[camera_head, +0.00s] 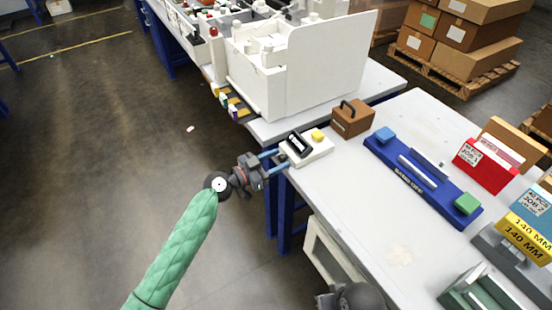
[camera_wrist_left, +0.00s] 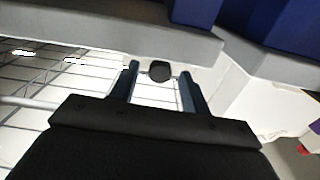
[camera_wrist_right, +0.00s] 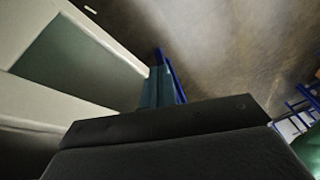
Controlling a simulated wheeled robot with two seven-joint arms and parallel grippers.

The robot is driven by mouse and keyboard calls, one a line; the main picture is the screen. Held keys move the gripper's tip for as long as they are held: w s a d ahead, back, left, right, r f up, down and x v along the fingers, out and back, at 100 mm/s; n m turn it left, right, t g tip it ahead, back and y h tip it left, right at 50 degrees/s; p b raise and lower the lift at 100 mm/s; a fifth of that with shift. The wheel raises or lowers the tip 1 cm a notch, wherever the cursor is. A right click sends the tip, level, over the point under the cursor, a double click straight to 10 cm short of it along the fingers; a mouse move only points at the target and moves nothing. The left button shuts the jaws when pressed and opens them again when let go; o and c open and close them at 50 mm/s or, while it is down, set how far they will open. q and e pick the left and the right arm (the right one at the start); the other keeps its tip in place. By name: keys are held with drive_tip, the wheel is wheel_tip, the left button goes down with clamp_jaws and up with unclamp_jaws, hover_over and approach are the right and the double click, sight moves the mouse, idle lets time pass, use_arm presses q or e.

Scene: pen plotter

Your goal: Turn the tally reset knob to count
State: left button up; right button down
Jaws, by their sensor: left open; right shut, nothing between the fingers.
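The tally unit, a small white box (camera_head: 318,153) with a dark display and a yellow button (camera_head: 317,135), sits at the near-left edge of the table. My left gripper (camera_head: 283,161) points at the box's left side, its two fingers apart. In the left wrist view a dark rounded knob (camera_wrist_left: 160,70) shows between the open fingertips (camera_wrist_left: 160,77); I cannot tell whether they touch it. The knob is hidden in the head view, and no marks on it can be read. In the right wrist view my right gripper (camera_wrist_right: 158,88) is shut and empty, away from the box.
A brown box with a handle (camera_head: 352,118) stands just behind the tally unit. A blue tray (camera_head: 421,182) with a blue and a green block lies to its right. A large white machine (camera_head: 325,66) stands behind. Open floor lies left of the table.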

use_arm(q)
drive_tip(key=c, duration=1)
drive_tip(key=shift+f+n+b, duration=0.15)
drive_tip(key=shift+n+b, duration=0.15)
drive_tip(key=shift+b, duration=0.1)
drive_tip(key=shift+n+b, duration=0.4)
drive_tip(key=shift+n, duration=0.7)
use_arm(e)
drive_tip(key=shift+t+y, duration=0.4)
drive_tip(key=shift+w+a+f, duration=0.3)
drive_tip(key=shift+a+f, duration=0.4)
drive_tip(key=shift+f, duration=0.05)
drive_tip(key=shift+w+a+f, duration=0.25)
drive_tip(key=shift+a+f, duration=0.45)
drive_tip(key=shift+f, duration=0.05)
drive_tip(key=shift+s, duration=0.1)
use_arm(q)
drive_tip(key=o, duration=1)
use_arm(e)
drive_tip(key=shift+s, duration=0.15)
